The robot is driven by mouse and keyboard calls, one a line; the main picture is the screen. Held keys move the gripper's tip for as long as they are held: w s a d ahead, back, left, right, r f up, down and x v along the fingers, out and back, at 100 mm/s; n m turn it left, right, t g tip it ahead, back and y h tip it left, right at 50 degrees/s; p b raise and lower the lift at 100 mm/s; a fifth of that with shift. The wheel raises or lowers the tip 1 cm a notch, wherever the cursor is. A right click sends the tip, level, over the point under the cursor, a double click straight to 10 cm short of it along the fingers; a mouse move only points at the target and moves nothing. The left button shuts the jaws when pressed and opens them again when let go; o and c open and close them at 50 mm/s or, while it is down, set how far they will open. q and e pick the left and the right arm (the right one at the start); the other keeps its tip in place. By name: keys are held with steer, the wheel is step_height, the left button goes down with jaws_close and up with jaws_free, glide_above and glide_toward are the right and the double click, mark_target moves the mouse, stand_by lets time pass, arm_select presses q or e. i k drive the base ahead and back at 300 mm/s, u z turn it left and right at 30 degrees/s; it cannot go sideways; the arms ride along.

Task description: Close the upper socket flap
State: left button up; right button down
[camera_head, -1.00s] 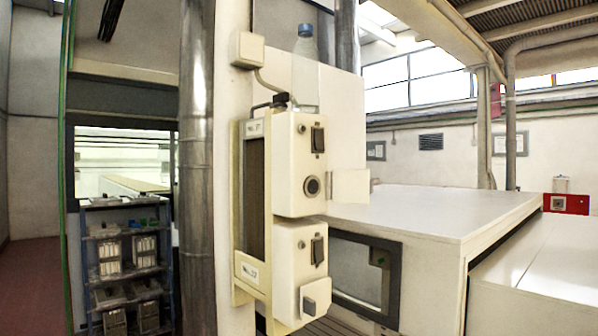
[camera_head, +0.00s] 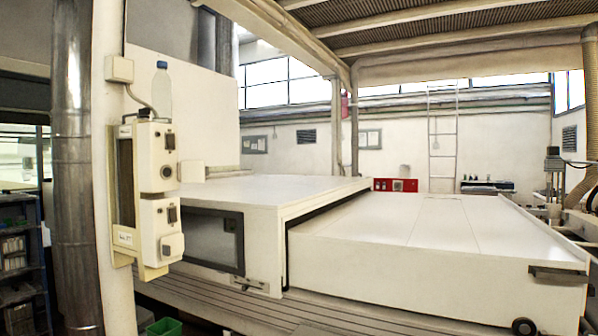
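The upper socket box (camera_head: 154,146) is a cream unit on the post at the left. Its round socket (camera_head: 167,172) is uncovered, and the upper socket flap (camera_head: 192,172) stands open, sticking out to the right. A dark switch sits on each box. Neither gripper is in view.
A clear bottle with a blue cap (camera_head: 162,88) stands on top of the upper box. A metal pipe (camera_head: 75,180) runs beside the post. A large white machine housing (camera_head: 262,190) fills the middle and right. A shelf rack (camera_head: 14,245) stands at far left.

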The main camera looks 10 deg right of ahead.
mark_target(192, 171)
steer(key=z, duration=0.75)
steer(key=i, duration=1.4)
steer(key=u, duration=1.15)
steer(key=i, duration=0.5)
steer(key=u, duration=0.5)
